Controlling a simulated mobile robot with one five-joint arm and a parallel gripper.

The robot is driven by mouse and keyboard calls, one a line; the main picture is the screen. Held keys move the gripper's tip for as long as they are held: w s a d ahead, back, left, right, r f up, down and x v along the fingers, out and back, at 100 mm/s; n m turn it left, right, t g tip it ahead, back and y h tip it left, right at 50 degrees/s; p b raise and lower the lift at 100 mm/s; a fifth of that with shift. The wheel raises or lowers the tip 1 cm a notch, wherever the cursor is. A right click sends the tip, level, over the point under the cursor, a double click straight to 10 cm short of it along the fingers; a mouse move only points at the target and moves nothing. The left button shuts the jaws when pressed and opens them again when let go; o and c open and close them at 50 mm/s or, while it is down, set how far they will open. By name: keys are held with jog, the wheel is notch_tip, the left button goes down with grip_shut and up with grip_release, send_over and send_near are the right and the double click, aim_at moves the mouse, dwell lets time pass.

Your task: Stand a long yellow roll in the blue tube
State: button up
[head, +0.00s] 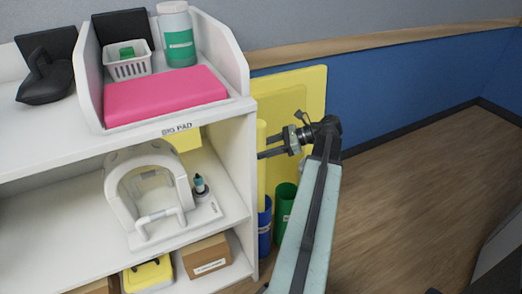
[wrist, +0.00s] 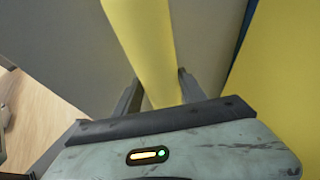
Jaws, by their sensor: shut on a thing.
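A long yellow roll (head: 261,165) stands upright beside the shelf's right side, partly hidden by the shelf edge. My gripper (head: 268,154) reaches left to it and is shut on it. In the wrist view the yellow roll (wrist: 145,45) runs between the two fingers of my gripper (wrist: 158,92). The blue tube (head: 264,228) stands on the floor directly below the roll, next to the shelf. The roll's lower end is near the tube's mouth. I cannot tell whether it is inside the tube.
A green tube (head: 285,205) stands right of the blue tube, partly behind my arm. Yellow panels (head: 300,92) lean on the wall behind. The white shelf (head: 238,165) stands close on the left, holding a white scanner model (head: 118,190) and a pink pad (head: 165,96). Floor (head: 420,190) at the right is clear.

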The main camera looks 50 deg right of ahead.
jog(key=shift+f+b, duration=6.15)
jog(key=shift+f, duration=0.4)
jog(key=o, duration=1.5)
jog(key=p, duration=0.3)
send_near(264, 174)
notch_tip(264, 174, down, 3)
jog(key=w, duration=0.3)
jog(key=shift+s+r, duration=0.15)
jog(key=shift+s, duration=0.05)
